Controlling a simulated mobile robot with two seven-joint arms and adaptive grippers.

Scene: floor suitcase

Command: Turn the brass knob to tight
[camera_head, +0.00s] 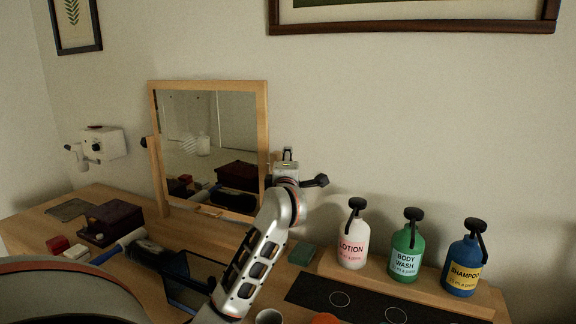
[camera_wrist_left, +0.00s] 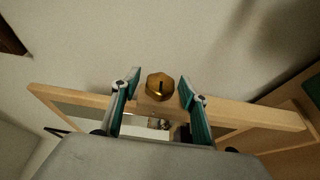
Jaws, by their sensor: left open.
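The brass knob (camera_wrist_left: 160,88) shows in the left wrist view as a faceted, gold-coloured piece with a short dark mark on its face, pointing roughly up and down. It sits at the edge of the mirror's wooden frame (camera_wrist_left: 60,97). My left gripper (camera_wrist_left: 159,82) is open, with one finger on each side of the knob and a visible gap on both sides. In the head view my left gripper (camera_head: 288,160) is at the right side of the tilting mirror (camera_head: 210,140). I cannot make out the knob there. My right gripper is not in view.
Lotion (camera_head: 352,240), body wash (camera_head: 407,250) and shampoo (camera_head: 462,265) bottles stand on a wooden riser to the right. A dark red box (camera_head: 113,222) and small items lie on the left. The wall is close behind the mirror.

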